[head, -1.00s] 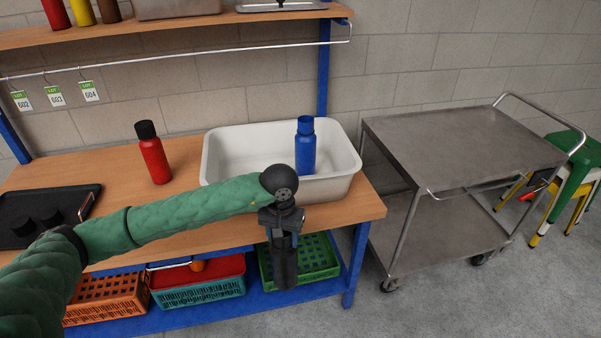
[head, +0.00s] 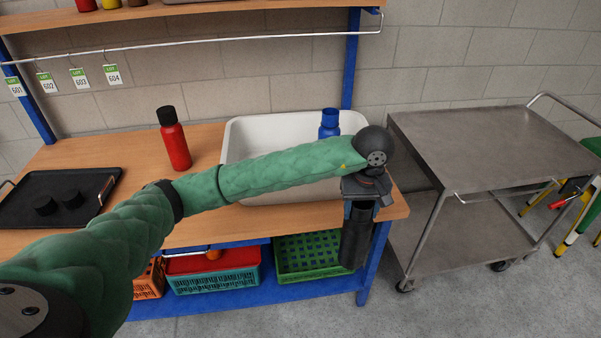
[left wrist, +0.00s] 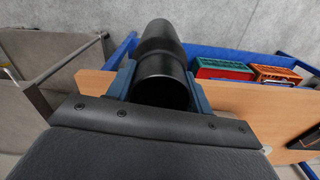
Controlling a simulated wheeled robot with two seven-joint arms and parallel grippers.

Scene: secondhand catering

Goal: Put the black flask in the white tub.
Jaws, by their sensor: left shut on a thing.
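The black flask (head: 356,242) hangs below my left gripper (head: 362,200), in front of the table's right front edge. My left gripper is shut on it. In the left wrist view the flask (left wrist: 160,62) sits between the two fingers. The white tub (head: 238,132) stands on the right part of the wooden table, behind my left forearm, which hides much of it. A blue flask (head: 329,120) stands upright in the tub, its lower part hidden by my arm. My right gripper is not in view.
A red flask (head: 175,142) stands left of the tub, and a black tray (head: 95,180) lies farther left. A rail (head: 200,43) and shelf run above the table. A metal trolley (head: 480,150) stands to the right. Crates, including a green one (head: 305,268), sit below.

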